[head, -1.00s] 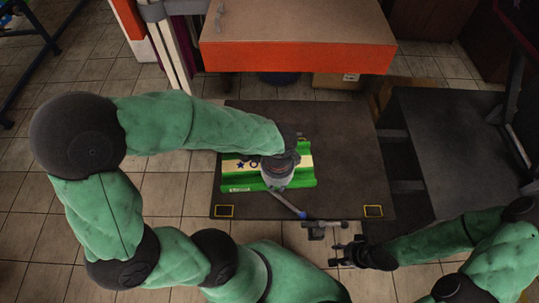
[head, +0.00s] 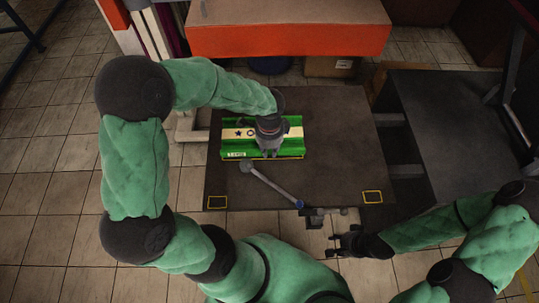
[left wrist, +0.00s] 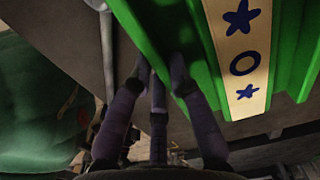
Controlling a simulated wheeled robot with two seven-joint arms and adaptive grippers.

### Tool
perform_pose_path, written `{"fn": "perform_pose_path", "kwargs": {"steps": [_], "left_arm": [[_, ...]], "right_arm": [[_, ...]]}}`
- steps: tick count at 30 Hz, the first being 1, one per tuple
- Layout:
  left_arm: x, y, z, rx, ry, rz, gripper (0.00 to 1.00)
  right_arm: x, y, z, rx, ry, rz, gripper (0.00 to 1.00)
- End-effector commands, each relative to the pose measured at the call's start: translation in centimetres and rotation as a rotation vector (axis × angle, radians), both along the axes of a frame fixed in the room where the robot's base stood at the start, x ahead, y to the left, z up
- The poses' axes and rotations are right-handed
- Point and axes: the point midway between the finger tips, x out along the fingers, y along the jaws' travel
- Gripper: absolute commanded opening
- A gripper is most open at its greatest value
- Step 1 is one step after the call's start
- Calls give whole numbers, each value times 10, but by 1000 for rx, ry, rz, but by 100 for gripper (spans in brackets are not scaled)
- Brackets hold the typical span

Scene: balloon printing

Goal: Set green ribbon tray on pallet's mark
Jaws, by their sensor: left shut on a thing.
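The green ribbon tray (head: 236,148) has a cream band with dark blue star and ring marks. In the head view it lies over the dark pallet board (head: 335,125), roughly level. A thin yellow line (head: 292,159) shows along its near edge; I cannot tell whether the tray rests on the board. My left gripper (head: 269,150) is shut on the tray's near side. The left wrist view shows its fingers against the tray's green edge (left wrist: 208,62). My right gripper (head: 337,244) is open and empty, beyond the board's near edge.
Yellow corner marks (head: 216,202) and (head: 372,197) lie at the board's near corners. A grey rod with a blue end (head: 272,187) crosses the board's near part. An orange-fronted box (head: 288,41) stands behind, a dark table (head: 455,135) to the right. The board's right side is clear.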

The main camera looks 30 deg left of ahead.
Motion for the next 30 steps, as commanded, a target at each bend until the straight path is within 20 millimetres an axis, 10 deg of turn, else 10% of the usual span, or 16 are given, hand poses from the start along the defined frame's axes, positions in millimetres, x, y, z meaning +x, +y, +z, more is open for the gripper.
{"fn": "perform_pose_path", "kwargs": {"steps": [26, 27, 30], "left_arm": [[11, 6, -47, 1, -1, 0, 0], [10, 6, -48, 1, 1, 0, 22], [10, 6, -47, 1, 1, 0, 43]], "right_arm": [[0, 0, -23, 0, 0, 0, 40], [0, 0, -23, 0, 0, 0, 40], [0, 0, -23, 0, 0, 0, 40]]}}
